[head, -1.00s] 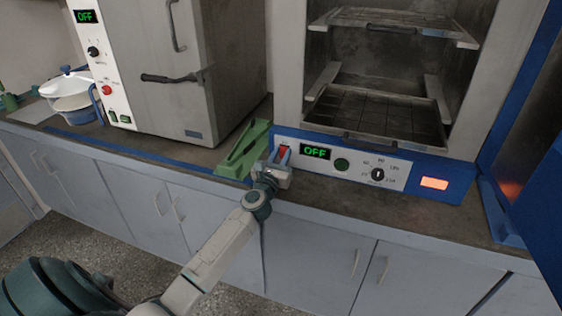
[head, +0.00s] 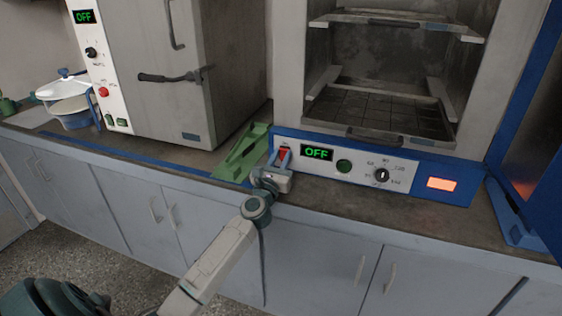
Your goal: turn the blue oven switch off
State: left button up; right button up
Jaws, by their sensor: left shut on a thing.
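The blue oven (head: 445,163) stands on the counter at the right, its chamber open with wire shelves inside. Its front panel has a red switch (head: 283,154) at the left end, a display (head: 317,153) that reads OFF in green, a green button and a black dial. My left gripper (head: 277,172) is right in front of the panel, just below the red switch. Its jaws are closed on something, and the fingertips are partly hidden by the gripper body. It looks to be at the switch, but the contact is too small to make out. My right gripper is out of view.
A green tool or stand (head: 243,152) lies on the counter just left of my gripper. A grey oven (head: 158,75) stands further left, its display also OFF. A white-lidded pot (head: 68,97) is at the far left. The open blue door (head: 530,130) is at the right.

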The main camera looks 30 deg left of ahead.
pick_arm(q)
jog(key=shift+r, duration=0.1)
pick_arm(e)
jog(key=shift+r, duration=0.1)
pick_arm(q)
jog(key=o, duration=1)
jog(key=shift+s, duration=0.1)
jog(key=shift+s+d+f, duration=0.1)
jog(key=shift+s+f, duration=0.15)
jog(key=shift+f, duration=0.05)
jog(key=shift+b+v, duration=0.8)
jog(key=shift+v, duration=4.2)
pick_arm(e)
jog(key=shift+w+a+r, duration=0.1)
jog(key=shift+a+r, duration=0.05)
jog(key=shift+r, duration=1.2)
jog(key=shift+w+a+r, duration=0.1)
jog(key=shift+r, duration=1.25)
pick_arm(q)
jog(key=shift+r, duration=0.1)
